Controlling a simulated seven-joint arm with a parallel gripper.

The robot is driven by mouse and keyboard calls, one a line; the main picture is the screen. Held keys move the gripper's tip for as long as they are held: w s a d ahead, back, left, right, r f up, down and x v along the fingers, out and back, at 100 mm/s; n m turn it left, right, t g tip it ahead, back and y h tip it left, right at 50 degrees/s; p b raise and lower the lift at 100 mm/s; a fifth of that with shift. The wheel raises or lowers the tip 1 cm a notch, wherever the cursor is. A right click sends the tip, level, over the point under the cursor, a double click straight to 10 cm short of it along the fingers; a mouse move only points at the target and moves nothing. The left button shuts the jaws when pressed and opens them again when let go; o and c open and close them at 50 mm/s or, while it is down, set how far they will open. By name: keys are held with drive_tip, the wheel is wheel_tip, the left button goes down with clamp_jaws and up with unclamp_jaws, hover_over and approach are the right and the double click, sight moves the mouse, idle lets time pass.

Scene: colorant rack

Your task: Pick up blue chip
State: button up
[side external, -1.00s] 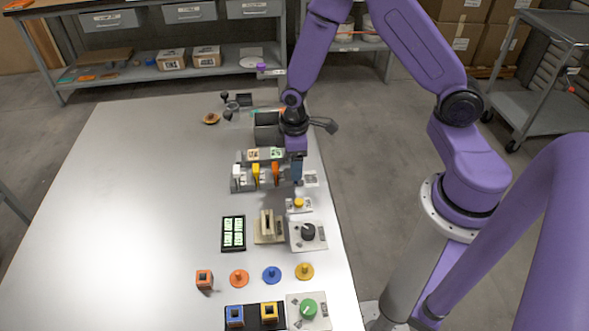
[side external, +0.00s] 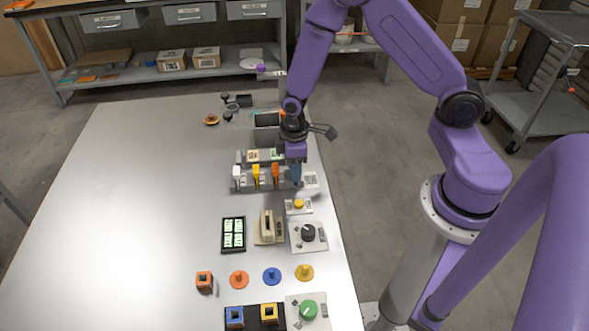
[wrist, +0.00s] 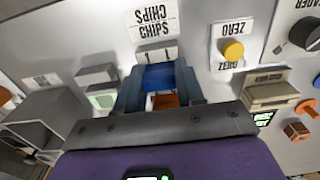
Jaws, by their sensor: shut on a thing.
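The blue chip (wrist: 158,76) shows in the wrist view as a blue piece between the two blue fingers of my gripper (wrist: 159,88). My gripper is shut on it. In the side view my gripper (side external: 297,178) points down at the right end of the chip rack (side external: 245,186), and its fingers hide the chip there. A white chip (side external: 237,172), a yellow chip (side external: 256,176) and an orange chip (side external: 275,175) stand in the rack to the left. I cannot tell whether the blue chip still touches the rack.
A yellow button box (side external: 299,205) and a dial box (side external: 308,235) lie nearer the camera. A small display (side external: 233,234) and a beige slotted device (side external: 267,226) stand beside them. Flat knobbed discs, one of them blue (side external: 272,275), lie farther forward. The table's left side is clear.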

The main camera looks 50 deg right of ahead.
drive_tip(key=shift+r, duration=0.1)
drive_tip(key=shift+r, duration=0.5)
wheel_tip(320, 180, up, 2)
drive_tip(key=s+r, duration=1)
drive_tip(key=s, duration=0.4)
drive_tip(key=w+d+f, duration=0.1)
drive_tip(key=w, duration=1.8)
drive_tip(key=w+d+f, duration=0.3)
drive_tip(key=w+d, duration=0.5)
drive_tip(key=w, duration=0.5)
drive_tip(key=shift+d+f, duration=0.3)
